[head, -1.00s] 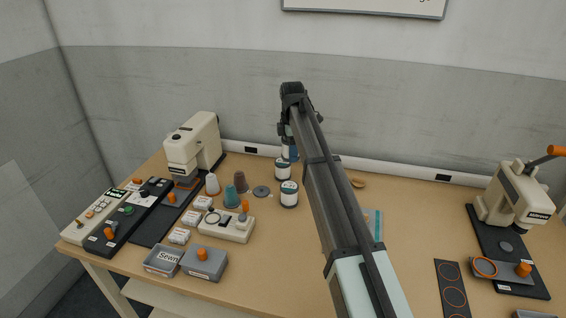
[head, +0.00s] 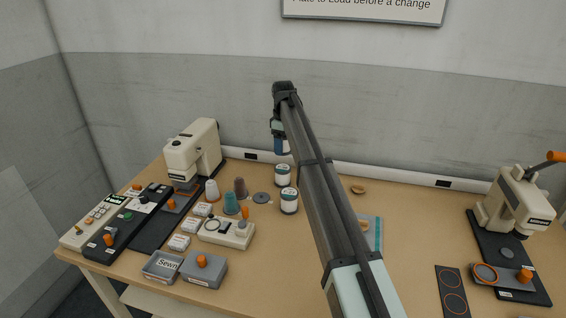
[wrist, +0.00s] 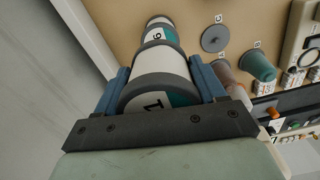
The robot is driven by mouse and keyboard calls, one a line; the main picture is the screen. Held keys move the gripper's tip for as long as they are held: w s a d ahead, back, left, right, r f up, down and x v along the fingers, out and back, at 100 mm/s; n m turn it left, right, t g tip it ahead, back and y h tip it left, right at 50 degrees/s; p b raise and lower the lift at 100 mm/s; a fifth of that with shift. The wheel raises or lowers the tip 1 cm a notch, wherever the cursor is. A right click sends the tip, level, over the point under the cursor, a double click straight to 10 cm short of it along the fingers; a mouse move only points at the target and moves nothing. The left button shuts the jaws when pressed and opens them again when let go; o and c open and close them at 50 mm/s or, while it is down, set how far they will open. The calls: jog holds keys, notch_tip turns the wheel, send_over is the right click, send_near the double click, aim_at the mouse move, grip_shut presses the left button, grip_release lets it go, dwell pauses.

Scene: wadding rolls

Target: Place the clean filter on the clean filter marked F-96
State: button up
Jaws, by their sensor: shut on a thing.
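My gripper (wrist: 162,82) has its two blue fingers on either side of a white roll (wrist: 160,66) with grey ends and a teal-and-white label, of which a "1" shows. A second white roll (wrist: 161,33) with a label showing a "9" or "6" lies in line beyond it. I cannot tell whether the two touch. In the head view my gripper (head: 278,140) is above the back of the table, partly hidden by my arm. Two similar rolls, one farther back (head: 282,175) and one nearer (head: 289,201), stand upright below it. I cannot read a whole F-96 mark.
A grey disc (head: 262,198) lies left of the rolls. Teal (head: 231,204) and brown (head: 240,187) cones stand farther left. A cream machine (head: 194,148), control boxes and grey bins (head: 204,269) fill the left side. A press (head: 515,200) stands right. The wall is close behind.

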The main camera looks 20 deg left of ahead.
aim_at(283, 168)
jog(key=shift+f, duration=3.5)
jog(key=shift+f, duration=0.15)
jog(key=o, duration=1.1)
jog(key=shift+o, duration=0.2)
notch_tip(283, 168, up, 12)
jog(key=shift+r, duration=0.15)
